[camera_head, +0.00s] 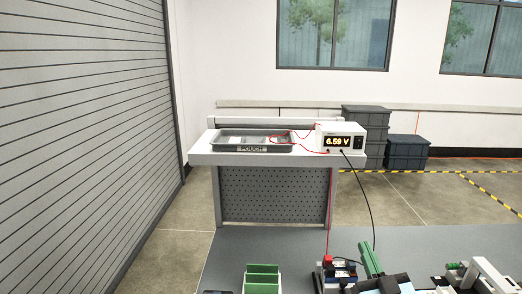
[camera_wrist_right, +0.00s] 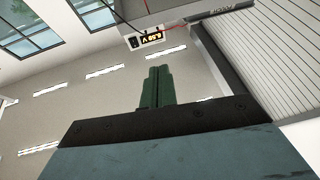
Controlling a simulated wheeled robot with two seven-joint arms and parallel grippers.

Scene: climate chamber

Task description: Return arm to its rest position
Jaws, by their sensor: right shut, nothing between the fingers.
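My right gripper (camera_head: 366,248) shows at the bottom of the head view, with its green fingers together and pointing up and away over the grey table (camera_head: 290,245). In the right wrist view the same gripper (camera_wrist_right: 158,71) shows green fingers pressed together with nothing between them. My left gripper is not in view.
Green slotted racks (camera_head: 262,278) stand further left. White and green items (camera_head: 485,272) lie at bottom right.

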